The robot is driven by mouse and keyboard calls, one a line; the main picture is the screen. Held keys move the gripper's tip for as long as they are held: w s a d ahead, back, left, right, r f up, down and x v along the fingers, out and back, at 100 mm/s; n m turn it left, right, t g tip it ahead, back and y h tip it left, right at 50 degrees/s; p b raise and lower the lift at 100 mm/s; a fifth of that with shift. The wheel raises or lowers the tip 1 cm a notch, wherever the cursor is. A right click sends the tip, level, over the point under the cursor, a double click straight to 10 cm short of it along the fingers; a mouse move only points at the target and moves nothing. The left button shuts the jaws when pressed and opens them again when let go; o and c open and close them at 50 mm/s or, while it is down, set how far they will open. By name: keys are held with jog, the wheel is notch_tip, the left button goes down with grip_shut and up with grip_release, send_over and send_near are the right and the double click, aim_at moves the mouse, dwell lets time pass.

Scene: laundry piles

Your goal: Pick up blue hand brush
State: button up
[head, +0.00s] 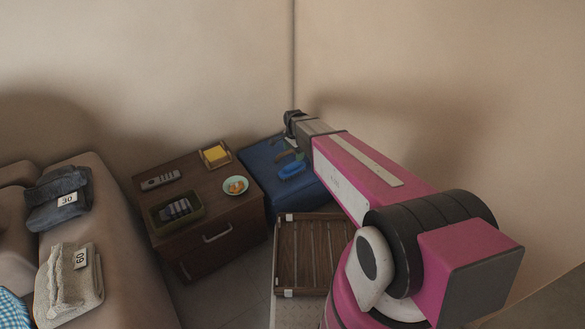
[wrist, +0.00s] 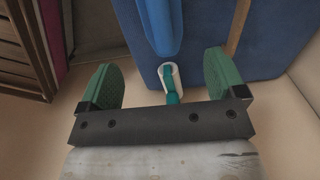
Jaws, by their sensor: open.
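The blue hand brush (head: 291,170) lies on top of a dark blue box-like seat (head: 258,161) in the corner, in the head view. In the wrist view, a bright blue length that looks like the brush's handle (wrist: 160,22) comes in from the top edge. A white loop with a teal strip is at its lower end. My gripper (wrist: 162,76) is open, with its green pads on either side of that end and nothing held. In the head view my gripper (head: 289,147) is above the seat, behind the brush. The gap between pads and brush is unclear.
A brown nightstand (head: 180,165) left of the seat holds a remote (head: 160,181), a tray (head: 163,228), a bowl (head: 236,190) and a yellow item (head: 215,154). A slatted wooden crate (head: 279,255) stands in front. A wooden stick (wrist: 238,25) lies right of the brush.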

aim_at(292, 164)
notch_tip(292, 164, down, 5)
jog(key=shift+f, duration=0.1)
jog(key=shift+a+f, duration=0.15)
jog(key=shift+f, duration=1.2)
jog(key=shift+a+f, duration=0.15)
jog(key=shift+f, duration=1.2)
jog(key=shift+c, duration=0.3)
jog(key=c, duration=1)
